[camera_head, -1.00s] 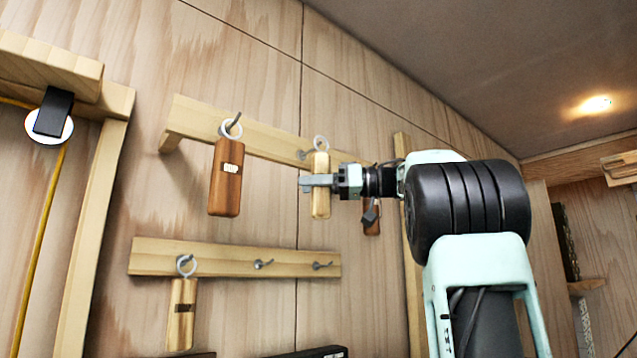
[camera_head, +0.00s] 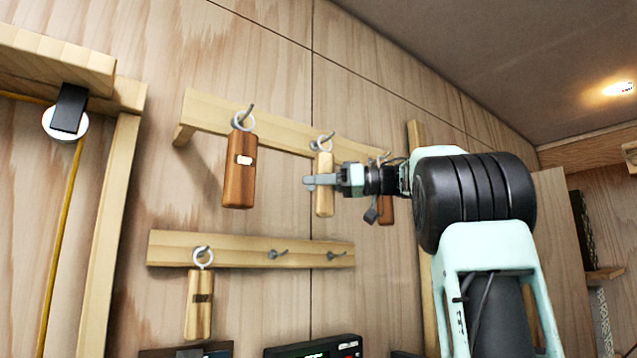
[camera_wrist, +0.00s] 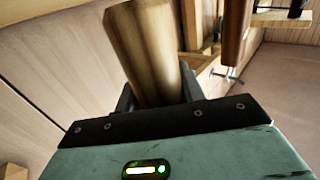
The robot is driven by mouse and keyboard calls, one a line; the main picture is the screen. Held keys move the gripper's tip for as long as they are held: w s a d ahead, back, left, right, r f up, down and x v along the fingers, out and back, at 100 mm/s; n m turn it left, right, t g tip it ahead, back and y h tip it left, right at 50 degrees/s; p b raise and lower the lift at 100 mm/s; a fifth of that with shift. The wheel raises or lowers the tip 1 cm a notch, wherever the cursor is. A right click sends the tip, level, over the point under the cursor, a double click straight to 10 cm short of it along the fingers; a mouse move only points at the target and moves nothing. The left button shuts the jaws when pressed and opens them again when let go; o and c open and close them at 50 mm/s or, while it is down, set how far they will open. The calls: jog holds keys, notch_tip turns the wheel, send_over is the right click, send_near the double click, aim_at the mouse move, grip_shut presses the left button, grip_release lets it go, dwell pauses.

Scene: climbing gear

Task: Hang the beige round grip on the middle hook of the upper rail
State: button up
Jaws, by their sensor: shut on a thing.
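The beige round grip (camera_head: 324,200) hangs upright in my gripper (camera_head: 322,181), which is shut on its body. Its ring (camera_head: 321,143) is at the middle hook (camera_head: 329,135) of the upper rail (camera_head: 285,131). The hook's tip shows at the ring and appears to pass through it; whether the ring rests on the hook I cannot tell. In the wrist view the grip's pale wooden body (camera_wrist: 145,50) rises between the fingers; its ring is out of that view.
A dark brown grip (camera_head: 240,180) hangs on the upper left hook. A reddish-brown grip (camera_head: 386,211) hangs at the right, partly hidden by my gripper. The lower rail (camera_head: 230,250) holds a light grip (camera_head: 199,310) on its left hook; its other two hooks are bare.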

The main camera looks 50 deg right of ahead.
dwell(0.4)
jog(key=o, duration=1.1)
jog(key=b+v, duration=0.3)
jog(key=v, duration=1.4)
jog(key=shift+s+d, duration=0.15)
jog(key=shift+d, duration=0.05)
jog(key=shift+f, duration=0.1)
